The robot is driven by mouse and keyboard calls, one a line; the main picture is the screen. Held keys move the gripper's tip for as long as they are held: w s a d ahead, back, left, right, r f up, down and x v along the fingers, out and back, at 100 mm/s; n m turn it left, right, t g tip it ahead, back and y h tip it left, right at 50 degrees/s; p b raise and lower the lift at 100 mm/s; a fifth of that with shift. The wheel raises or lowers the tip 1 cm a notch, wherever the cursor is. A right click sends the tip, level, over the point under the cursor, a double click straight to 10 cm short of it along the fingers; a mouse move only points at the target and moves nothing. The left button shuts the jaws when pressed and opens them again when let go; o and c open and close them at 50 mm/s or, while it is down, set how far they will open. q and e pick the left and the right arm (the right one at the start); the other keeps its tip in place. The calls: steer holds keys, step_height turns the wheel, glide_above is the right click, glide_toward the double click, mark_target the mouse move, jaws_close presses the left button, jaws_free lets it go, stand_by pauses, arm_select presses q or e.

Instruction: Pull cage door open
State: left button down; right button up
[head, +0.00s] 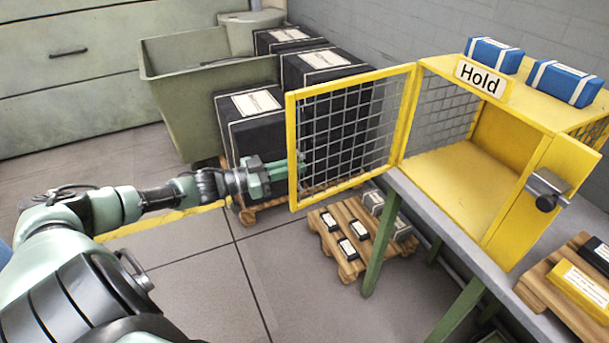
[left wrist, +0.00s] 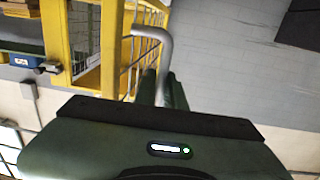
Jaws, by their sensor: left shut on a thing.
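The yellow cage door (head: 291,120) with wire mesh stands swung wide out to the left of the cage (head: 470,185), hinged at the cage's left front post. The cage front is open and its yellow floor looks empty. My left gripper (head: 287,170) is at the door's free edge, low on the frame. In the left wrist view, a bent grey handle (left wrist: 166,45) runs from the yellow door frame (left wrist: 112,45) down between my left fingers (left wrist: 162,88), which are shut on it. The handle's gripped part is hidden. My right gripper is not in view.
The cage, with a Hold sign (head: 482,77) and blue boxes (head: 565,83), stands on a grey table (head: 425,208). Black crates (head: 250,130) and a green bin (head: 185,105) are behind the door. A low pallet (head: 345,262) lies below. Open floor lies in front.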

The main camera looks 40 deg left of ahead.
arm_select(q)
steer(key=shift+w+a+h, duration=0.2)
steer(key=shift+a+h, duration=0.1)
steer(key=shift+a, duration=0.05)
steer(key=c, duration=1.9)
jaws_free()
steer(key=shift+o, duration=0.7)
steer(key=shift+w+d, duration=0.15)
steer(key=v, duration=0.7)
steer(key=shift+s+a+p, duration=0.25)
steer(key=shift+s+p, duration=0.05)
steer(key=shift+p, duration=0.1)
steer(key=shift+r, duration=0.1)
